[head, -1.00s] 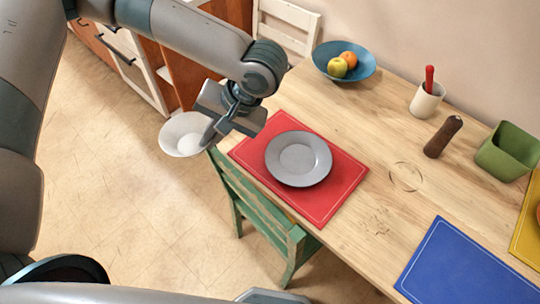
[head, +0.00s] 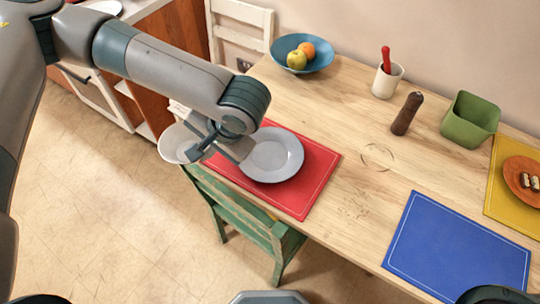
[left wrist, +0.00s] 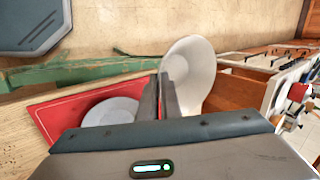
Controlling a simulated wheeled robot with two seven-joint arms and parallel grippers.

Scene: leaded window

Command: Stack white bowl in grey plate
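The grey plate (head: 272,156) lies on the red placemat (head: 316,178) at the near left of the table. It also shows in the left wrist view (left wrist: 112,112). My left gripper (head: 203,148) is shut on the rim of the white bowl (head: 176,143) and holds it just left of the plate, around the table's edge. In the left wrist view the bowl (left wrist: 194,68) is tilted, its rim between the fingers. The arm hides part of the placemat. My right gripper is not in view.
A blue bowl (head: 318,62) with two fruits stands at the back. A white cup (head: 387,82), a pepper mill (head: 406,114) and a green container (head: 470,120) stand to the right. A blue placemat (head: 460,250) lies at the near right. A green chair (head: 235,212) stands below the table edge.

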